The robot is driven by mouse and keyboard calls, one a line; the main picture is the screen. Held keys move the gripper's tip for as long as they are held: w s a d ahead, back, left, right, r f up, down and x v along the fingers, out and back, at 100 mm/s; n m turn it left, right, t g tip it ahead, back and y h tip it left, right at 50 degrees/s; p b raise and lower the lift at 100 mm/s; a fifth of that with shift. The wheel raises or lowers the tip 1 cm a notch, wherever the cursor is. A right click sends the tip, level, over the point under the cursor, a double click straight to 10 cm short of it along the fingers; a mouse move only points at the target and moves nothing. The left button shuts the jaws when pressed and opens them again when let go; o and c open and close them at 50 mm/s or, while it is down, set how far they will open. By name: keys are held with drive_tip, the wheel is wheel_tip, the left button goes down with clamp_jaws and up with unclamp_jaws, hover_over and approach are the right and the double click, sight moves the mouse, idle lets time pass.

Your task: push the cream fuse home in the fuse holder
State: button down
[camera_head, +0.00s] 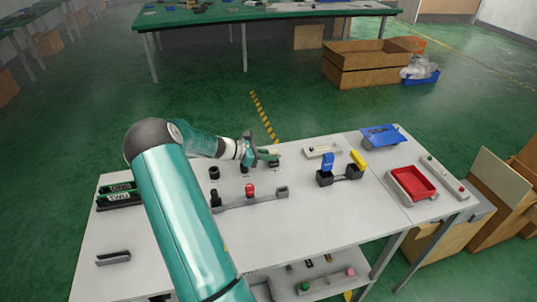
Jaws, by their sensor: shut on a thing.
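My gripper (265,158) is low over the back middle of the white table, left of the pale tray. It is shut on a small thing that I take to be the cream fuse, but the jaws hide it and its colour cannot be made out. A small pale fixture (274,169) shows just below the fingers; it may be the fuse holder. I cannot tell how deep the fuse sits in it or whether it is straight.
A grey rail with a red knob (250,190) lies in front of my gripper. A pale tray (322,151), blue (328,161) and yellow (358,158) levers and a red bin (412,184) stand to the right. The table's (170,250) front middle is bare.

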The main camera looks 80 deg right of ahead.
drive_tip(key=c, duration=1.3)
unclamp_jaws()
drive_tip(key=shift+w, duration=0.1)
drive_tip(key=v, duration=1.3)
drive_tip(key=shift+w, duration=0.25)
drive_tip(key=shift+a+r, duration=0.15)
